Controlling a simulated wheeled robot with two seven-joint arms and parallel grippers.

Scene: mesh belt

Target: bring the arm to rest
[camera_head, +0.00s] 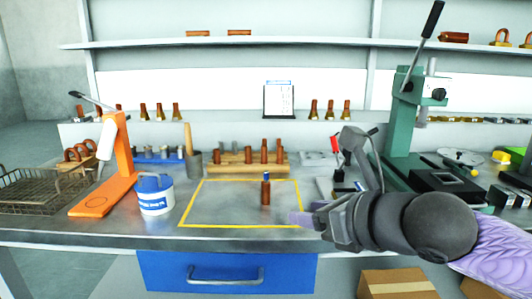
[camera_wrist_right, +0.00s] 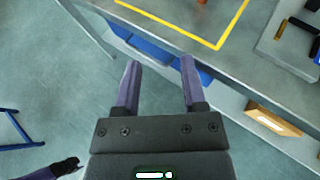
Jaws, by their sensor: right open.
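My right gripper (camera_head: 304,212) is at the front edge of the workbench (camera_head: 100,232), to the right of a small brown cylinder with a blue top (camera_head: 265,190). The cylinder stands upright inside a yellow-outlined square (camera_head: 222,226) on the bench. In the right wrist view the right gripper (camera_wrist_right: 160,85) has its two purple fingers spread wide with nothing between them. Below them show the floor, the bench edge and the blue drawer. My left gripper does not show in the head view.
An orange press (camera_head: 118,165) and a white-and-blue tub (camera_head: 154,194) stand left of the square. A wooden rack (camera_head: 235,166) of brown cylinders stands behind it. A green press (camera_head: 402,125) stands at right. A wire basket (camera_head: 40,190) is at far left. A cardboard box (camera_head: 396,283) sits below.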

